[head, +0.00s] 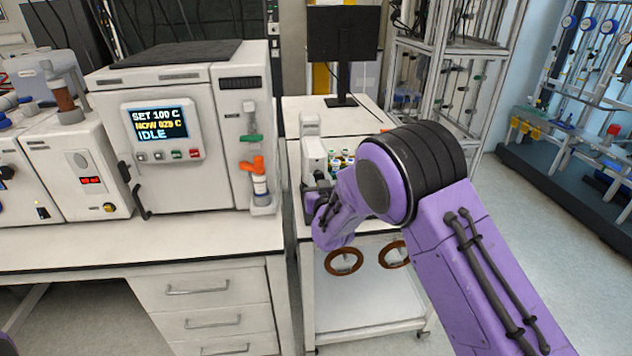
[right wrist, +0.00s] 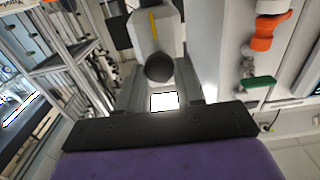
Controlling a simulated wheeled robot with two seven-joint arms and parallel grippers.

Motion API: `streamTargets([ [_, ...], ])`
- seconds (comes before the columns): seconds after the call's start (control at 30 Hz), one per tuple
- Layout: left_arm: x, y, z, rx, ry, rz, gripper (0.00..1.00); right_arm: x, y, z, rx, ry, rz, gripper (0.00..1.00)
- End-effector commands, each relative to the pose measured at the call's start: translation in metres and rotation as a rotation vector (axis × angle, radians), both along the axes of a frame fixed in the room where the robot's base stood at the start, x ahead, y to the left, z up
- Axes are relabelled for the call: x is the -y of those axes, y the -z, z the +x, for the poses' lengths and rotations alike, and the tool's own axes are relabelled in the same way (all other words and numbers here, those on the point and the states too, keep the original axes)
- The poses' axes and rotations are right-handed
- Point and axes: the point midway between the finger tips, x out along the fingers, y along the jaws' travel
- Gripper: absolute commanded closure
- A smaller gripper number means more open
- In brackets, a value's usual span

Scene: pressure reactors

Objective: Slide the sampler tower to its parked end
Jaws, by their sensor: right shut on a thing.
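The sampler tower (head: 314,158) is a white upright unit on the white cart, left of a group of small vials (head: 341,158). In the right wrist view the white tower (right wrist: 154,32) has a yellow stripe and a dark round knob (right wrist: 158,68) facing me. My right gripper (head: 312,197) is at the tower's near side, low, partly hidden by my purple arm. In the right wrist view its dark fingers (right wrist: 158,88) stand either side of the knob, and it is shut on the tower's knob. The exact contact is hard to see. My left gripper is out of view.
A white reactor oven (head: 180,185) with a screen reading IDLE stands on the bench to the left. Orange and green valves (head: 252,165) are on its right side. A monitor (head: 343,34) stands behind on the cart. Glassware racks (head: 450,70) stand at the back right.

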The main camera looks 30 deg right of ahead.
Motion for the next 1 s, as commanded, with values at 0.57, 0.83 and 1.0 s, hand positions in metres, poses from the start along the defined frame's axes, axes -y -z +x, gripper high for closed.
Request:
streamTargets([
  [0.57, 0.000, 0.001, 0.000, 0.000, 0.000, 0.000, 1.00, -0.002, 0.001, 0.000, 0.001, -0.003, 0.003, 0.40],
  [0.83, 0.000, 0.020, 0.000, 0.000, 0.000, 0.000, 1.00, -0.019, 0.004, -0.043, 0.000, -0.007, 0.001, 0.40],
  [1.0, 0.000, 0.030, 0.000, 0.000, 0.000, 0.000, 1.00, -0.031, 0.003, -0.079, 0.000, -0.007, 0.000, 0.40],
])
